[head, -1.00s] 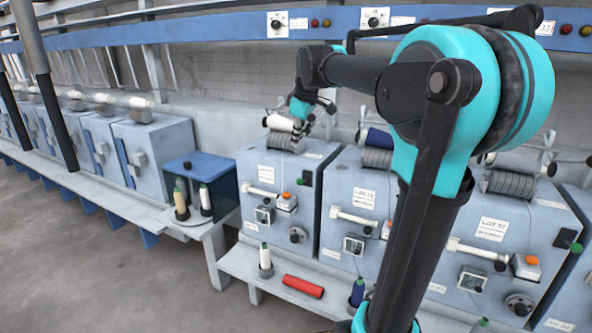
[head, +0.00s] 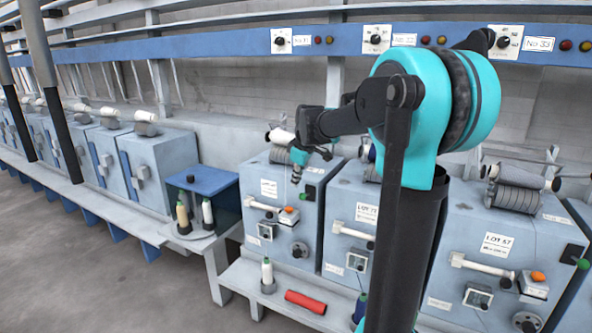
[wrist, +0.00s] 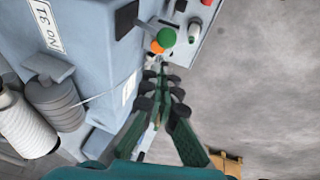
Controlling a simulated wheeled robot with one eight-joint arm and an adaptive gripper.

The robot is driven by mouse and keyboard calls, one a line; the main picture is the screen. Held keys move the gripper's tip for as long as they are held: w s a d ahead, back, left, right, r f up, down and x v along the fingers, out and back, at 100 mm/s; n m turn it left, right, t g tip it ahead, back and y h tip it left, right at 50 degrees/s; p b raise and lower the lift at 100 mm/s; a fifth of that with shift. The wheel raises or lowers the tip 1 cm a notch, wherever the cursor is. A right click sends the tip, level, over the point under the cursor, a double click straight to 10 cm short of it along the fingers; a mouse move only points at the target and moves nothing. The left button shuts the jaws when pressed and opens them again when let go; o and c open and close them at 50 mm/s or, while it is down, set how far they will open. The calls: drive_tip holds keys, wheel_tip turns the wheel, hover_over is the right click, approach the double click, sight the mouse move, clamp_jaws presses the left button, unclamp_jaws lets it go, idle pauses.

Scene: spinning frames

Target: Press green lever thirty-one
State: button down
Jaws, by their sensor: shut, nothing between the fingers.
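The green lever (wrist: 167,37) shows as a round green knob beside a dark plate on the front of a blue-grey machine (wrist: 95,40). In the head view the lever's dark plate (head: 309,191) is at the machine's upper front. My gripper (head: 296,178) hangs just to the left of that plate, pointing down. In the wrist view my gripper (wrist: 160,75) is shut and empty, with the green knob beyond its fingertips. I cannot tell the exact gap.
An orange button (wrist: 157,47) lies close to the green knob. A white spool (wrist: 28,125) and a grey roller (wrist: 58,100) sit on the machine top. A red cylinder (head: 305,302) and a white bobbin (head: 267,272) are on the shelf below.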

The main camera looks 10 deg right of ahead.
sight(302, 196)
drive_tip(key=shift+s+d+f, duration=0.1)
drive_tip(key=shift+d+f, duration=0.25)
drive_tip(key=shift+f, duration=0.2)
drive_tip(key=shift+s+d+f, duration=0.1)
drive_tip(key=shift+d+f, duration=0.2)
drive_tip(key=shift+f, duration=0.25)
drive_tip(key=shift+s+a+f+t+h, duration=0.25)
drive_tip(key=shift+s+f+t+h, duration=0.15)
drive_tip(key=shift+f+t, duration=0.1)
drive_tip(key=f+t, duration=0.1)
drive_tip(key=f+t+h, duration=0.1)
drive_tip(key=s+a+f+t+h, duration=0.1)
drive_tip(key=shift+s+f+n, duration=0.1)
drive_tip(key=shift+f+n, duration=0.1)
drive_tip(key=shift+n, duration=0.2)
drive_tip(key=shift+r, duration=0.1)
drive_tip(key=shift+r, duration=0.7)
